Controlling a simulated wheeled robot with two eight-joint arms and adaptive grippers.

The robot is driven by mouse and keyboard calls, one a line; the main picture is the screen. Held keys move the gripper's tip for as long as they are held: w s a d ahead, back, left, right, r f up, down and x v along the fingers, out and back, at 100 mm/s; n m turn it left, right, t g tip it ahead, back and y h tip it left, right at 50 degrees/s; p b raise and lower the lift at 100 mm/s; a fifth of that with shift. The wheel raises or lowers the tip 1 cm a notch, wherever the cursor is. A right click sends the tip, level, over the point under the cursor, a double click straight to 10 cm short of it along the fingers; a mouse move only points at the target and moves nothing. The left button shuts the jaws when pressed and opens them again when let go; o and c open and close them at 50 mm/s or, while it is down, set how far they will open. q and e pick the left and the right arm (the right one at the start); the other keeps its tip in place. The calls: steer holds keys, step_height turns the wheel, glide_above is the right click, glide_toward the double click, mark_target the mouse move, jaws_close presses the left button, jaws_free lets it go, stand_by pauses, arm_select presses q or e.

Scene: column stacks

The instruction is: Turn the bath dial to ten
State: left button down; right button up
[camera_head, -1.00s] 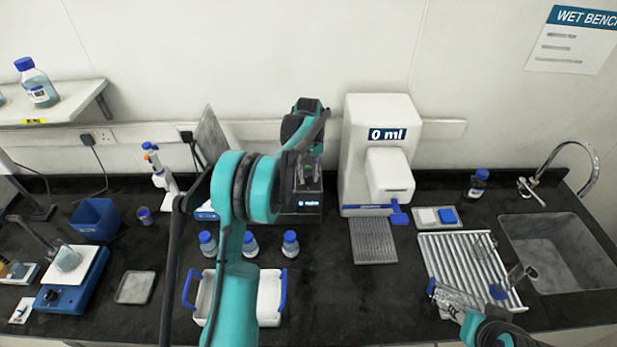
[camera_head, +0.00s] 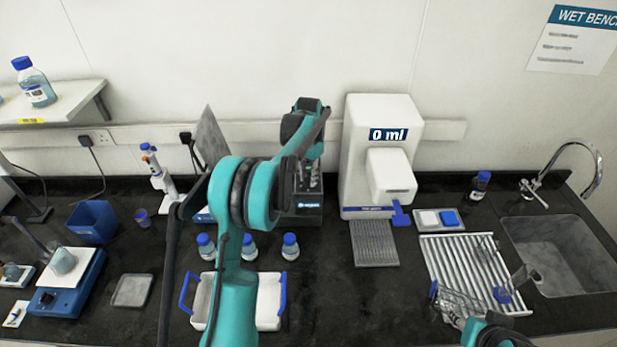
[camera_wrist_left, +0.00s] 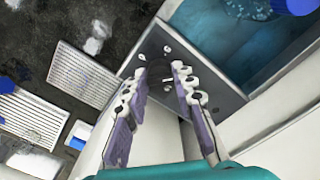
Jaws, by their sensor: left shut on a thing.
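The bath is a box with a dark front and a small lit panel (camera_head: 309,204), behind my left arm in the head view. In the left wrist view its blue water (camera_wrist_left: 222,38) shows beside a grey metal panel (camera_wrist_left: 215,92). My left gripper (camera_head: 308,178) is at the bath, and its purple-padded fingers (camera_wrist_left: 160,80) point at that panel. It is shut on the dial, which is mostly hidden between the fingertips. The dial's setting cannot be read. My right gripper (camera_head: 470,292) is open and empty, over the ribbed rack.
A white dispenser (camera_head: 378,130) reading "0 ml" stands right of the bath. Several blue-capped bottles (camera_head: 290,247) and a white tray with blue handles (camera_head: 270,297) are in front. A ribbed rack (camera_head: 450,250) and sink (camera_head: 560,250) are at right.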

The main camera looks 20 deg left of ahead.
mark_target(308, 178)
arm_select(q)
steer(key=shift+m, duration=0.9)
steer(key=c, duration=1.2)
jaws_free()
steer(key=shift+r, duration=0.15)
step_height(308, 178, up, 12)
steer(key=shift+f, duration=0.1)
